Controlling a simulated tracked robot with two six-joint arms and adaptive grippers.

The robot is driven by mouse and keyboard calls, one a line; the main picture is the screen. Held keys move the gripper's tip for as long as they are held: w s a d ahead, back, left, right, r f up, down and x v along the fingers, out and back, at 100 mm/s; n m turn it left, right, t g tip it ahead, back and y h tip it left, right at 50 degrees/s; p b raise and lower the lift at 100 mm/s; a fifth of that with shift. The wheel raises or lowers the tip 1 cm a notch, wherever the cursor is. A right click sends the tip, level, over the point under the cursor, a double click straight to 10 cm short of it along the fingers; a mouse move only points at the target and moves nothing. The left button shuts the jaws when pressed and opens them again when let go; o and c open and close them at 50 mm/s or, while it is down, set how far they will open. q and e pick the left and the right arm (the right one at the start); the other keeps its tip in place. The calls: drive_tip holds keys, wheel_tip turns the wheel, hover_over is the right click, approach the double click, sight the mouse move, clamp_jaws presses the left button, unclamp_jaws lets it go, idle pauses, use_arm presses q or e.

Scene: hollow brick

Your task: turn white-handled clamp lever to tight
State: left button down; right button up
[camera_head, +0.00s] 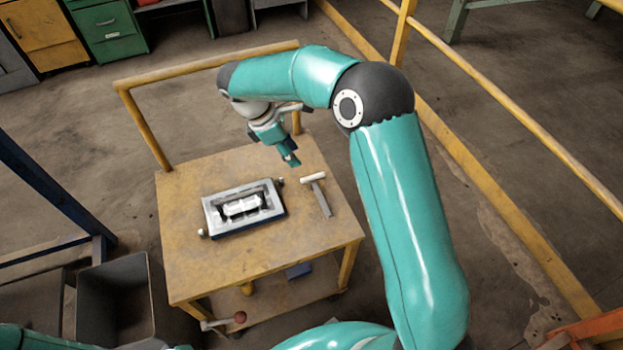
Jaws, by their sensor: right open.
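A grey metal hollow-brick mould (213,207) lies on the wooden cart top. A small pale knob (202,232) shows at its near left corner, and a darker knob (280,182) at its far right corner. I cannot clearly make out a white-handled clamp lever or how far it is turned. My right gripper (291,160) is open and points down above the far right part of the cart top, beyond the mould and apart from it. Its fingertips are small in view. My left gripper is out of view.
A T-shaped tool with a pale head (313,178) lies right of the mould. The yellow-railed cart (200,275) has bare wood in front. A dark bin (115,300) stands at left; a yellow railing (520,140) runs at right.

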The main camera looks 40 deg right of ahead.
sight(310, 177)
drive_tip(key=b+x, duration=0.1)
drive_tip(key=x, duration=1.2)
drive_tip(key=shift+s+f, duration=0.1)
drive_tip(key=shift+f, duration=0.15)
